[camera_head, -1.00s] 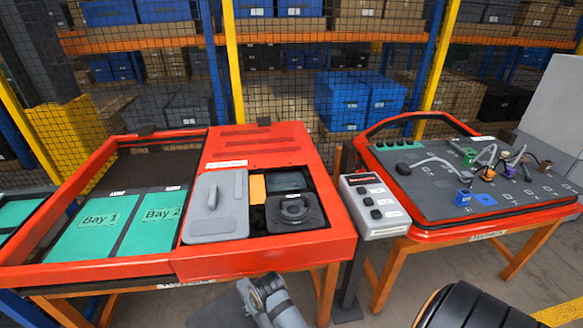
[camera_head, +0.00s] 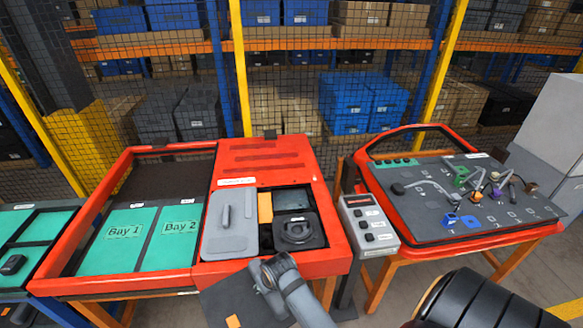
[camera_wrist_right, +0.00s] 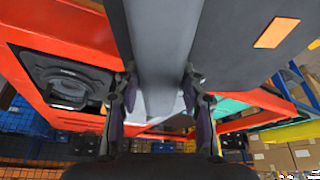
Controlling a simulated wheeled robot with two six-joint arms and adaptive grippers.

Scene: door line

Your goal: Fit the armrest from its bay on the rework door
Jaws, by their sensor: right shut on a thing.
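My right gripper (camera_wrist_right: 160,105) is shut on the raised pale grey bar of a dark grey panel with an orange patch (camera_wrist_right: 230,50), which looks like the armrest. In the head view this panel (camera_head: 228,297) is held low, in front of the middle red unit; my wrist hides part of it. Bay 1 (camera_head: 110,255) and Bay 2 (camera_head: 174,244) show bare green mats. A red-framed door panel (camera_head: 415,208) with cables and coloured connectors lies on the right stand. I cannot tell which unit is the rework door. My left gripper is not in view.
The red unit (camera_head: 262,155) holds a grey plate with a handle (camera_head: 230,235), an orange piece (camera_head: 265,207) and a black part (camera_head: 298,232). A grey button box (camera_head: 368,226) stands between it and the right door. Mesh fencing and shelves close the back.

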